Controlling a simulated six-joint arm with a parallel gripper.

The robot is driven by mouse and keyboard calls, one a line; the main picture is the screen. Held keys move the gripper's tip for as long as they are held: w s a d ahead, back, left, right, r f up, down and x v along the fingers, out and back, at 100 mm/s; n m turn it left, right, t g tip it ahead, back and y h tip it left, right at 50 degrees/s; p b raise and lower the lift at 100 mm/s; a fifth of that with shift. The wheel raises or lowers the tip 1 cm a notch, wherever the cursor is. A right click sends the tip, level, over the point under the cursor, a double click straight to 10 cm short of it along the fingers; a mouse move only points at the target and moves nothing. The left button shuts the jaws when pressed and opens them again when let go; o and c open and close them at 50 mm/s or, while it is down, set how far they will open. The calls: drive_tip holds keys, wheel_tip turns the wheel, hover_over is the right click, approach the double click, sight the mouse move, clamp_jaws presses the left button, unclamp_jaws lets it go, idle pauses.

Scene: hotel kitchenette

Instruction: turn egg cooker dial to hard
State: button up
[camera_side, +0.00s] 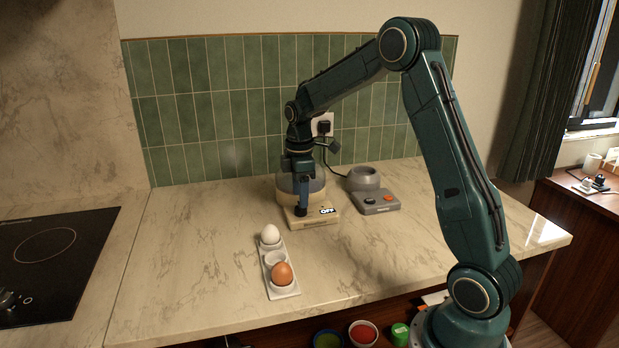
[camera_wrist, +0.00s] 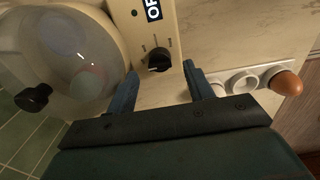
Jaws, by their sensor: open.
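The egg cooker has a cream base (camera_side: 325,217) and a clear dome with a dark knob; the dome (camera_wrist: 65,55) fills the left of the wrist view.
A white egg holder (camera_side: 283,292) with a white egg (camera_side: 270,234) and a brown egg (camera_side: 282,273) stands in front. A grey appliance (camera_side: 381,207) with an orange button is to the right. A black hob (camera_side: 50,260) lies left. The counter's right front is clear.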

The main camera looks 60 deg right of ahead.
drive_tip(key=shift+f, duration=1.75)
drive_tip(key=c, duration=1)
